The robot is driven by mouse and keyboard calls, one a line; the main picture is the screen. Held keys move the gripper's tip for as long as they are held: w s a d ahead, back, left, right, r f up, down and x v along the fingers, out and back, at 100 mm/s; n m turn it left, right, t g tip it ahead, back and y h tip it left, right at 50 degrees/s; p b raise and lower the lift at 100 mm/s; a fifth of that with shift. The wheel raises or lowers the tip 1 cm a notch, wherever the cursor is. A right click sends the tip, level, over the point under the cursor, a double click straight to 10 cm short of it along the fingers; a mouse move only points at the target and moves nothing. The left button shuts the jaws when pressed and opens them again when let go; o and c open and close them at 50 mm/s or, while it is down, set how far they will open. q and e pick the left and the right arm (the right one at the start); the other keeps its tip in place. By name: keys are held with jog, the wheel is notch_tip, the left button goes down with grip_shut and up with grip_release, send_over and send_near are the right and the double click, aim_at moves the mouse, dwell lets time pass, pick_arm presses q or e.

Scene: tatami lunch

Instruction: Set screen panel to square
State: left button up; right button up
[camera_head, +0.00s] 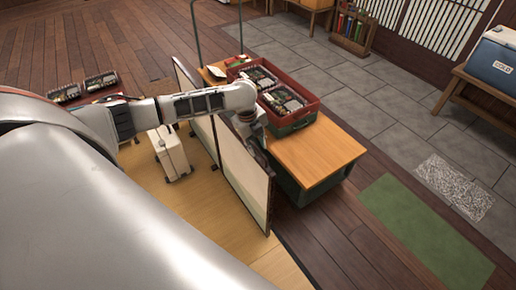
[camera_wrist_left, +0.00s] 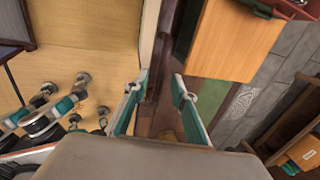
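The folding screen has pale panels in dark frames. Its near panel (camera_head: 245,178) stands upright on the light mat, left of the wooden table, and meets a middle panel (camera_head: 204,133) at an angle. A far panel (camera_head: 184,85) continues behind my arm. My left gripper (camera_head: 258,145) is at the near panel's upper edge; its fingers are hard to make out in the head view. In the left wrist view my left gripper (camera_wrist_left: 160,78) is open, with floor visible between its fingers. A pale panel edge (camera_wrist_left: 148,35) runs to the left fingertip; contact is unclear. My right gripper is not in view.
The wooden table (camera_head: 325,150) with a red crate (camera_head: 304,112) stands close to the screen's right side. A white suitcase (camera_head: 171,155) stands on the mat (camera_head: 190,205) left of it. A green mat (camera_head: 420,225) lies at right. Bare floor shows before the table.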

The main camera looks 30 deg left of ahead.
pick_arm(q)
jog(key=shift+f, duration=0.4)
grip_shut()
